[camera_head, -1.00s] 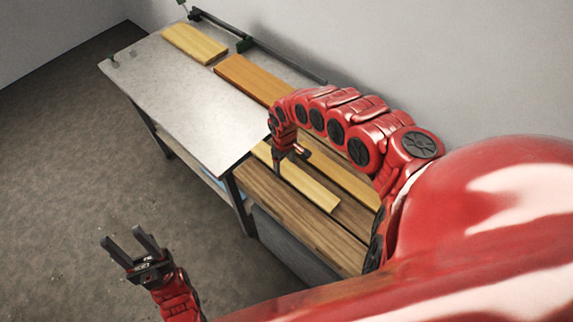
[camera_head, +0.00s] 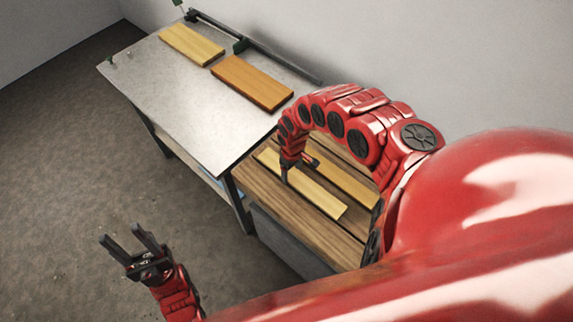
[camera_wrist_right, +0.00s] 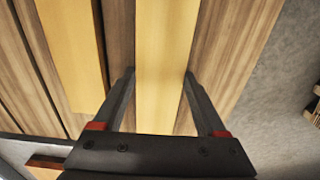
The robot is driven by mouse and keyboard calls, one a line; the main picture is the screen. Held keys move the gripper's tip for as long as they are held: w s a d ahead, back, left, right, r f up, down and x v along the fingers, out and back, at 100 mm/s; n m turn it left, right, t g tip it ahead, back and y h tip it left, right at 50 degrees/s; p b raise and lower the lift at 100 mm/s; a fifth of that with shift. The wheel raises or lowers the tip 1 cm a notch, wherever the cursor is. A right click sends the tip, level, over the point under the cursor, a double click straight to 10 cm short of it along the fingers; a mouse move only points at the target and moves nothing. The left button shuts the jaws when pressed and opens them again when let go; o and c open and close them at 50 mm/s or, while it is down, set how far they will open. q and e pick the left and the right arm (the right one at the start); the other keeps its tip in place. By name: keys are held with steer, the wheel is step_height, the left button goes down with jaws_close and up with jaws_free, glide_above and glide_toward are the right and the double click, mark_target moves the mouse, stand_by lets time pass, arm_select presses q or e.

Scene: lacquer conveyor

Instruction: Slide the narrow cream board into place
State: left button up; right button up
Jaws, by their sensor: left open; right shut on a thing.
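The narrow cream board (camera_head: 318,196) lies lengthwise on the brown wooden slatted top. My right gripper (camera_head: 287,180) is over its far part, near the end towards the grey table. In the right wrist view its two fingers (camera_wrist_right: 160,95) stand on either side of the cream board (camera_wrist_right: 163,60), shut on its long edges. My arm hides part of the far end in the head view. My left gripper (camera_head: 128,243) is open and empty, out over the floor at the lower left.
A second pale yellow board (camera_head: 348,182) lies parallel on the slatted top (camera_head: 335,240). The grey table (camera_head: 180,100) beyond carries a yellow board (camera_head: 192,45) and an orange-brown board (camera_head: 252,82). A dark rail (camera_head: 270,57) runs along its back. The table's front part is clear.

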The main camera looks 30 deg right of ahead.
steer(key=shift+s+d+r, duration=0.15)
steer(key=shift+s, duration=0.3)
steer(key=shift+s+d+p, duration=0.3)
steer(key=shift+s, duration=0.4)
steer(key=shift+s+d+p, duration=0.3)
steer(key=shift+s, duration=0.4)
steer(key=shift+s+d, duration=0.15)
steer(key=shift+s, duration=0.2)
steer(key=shift+s+d, duration=0.3)
steer(key=shift+s, duration=0.45)
steer(key=o, duration=1.6)
steer(key=shift+c, duration=0.2)
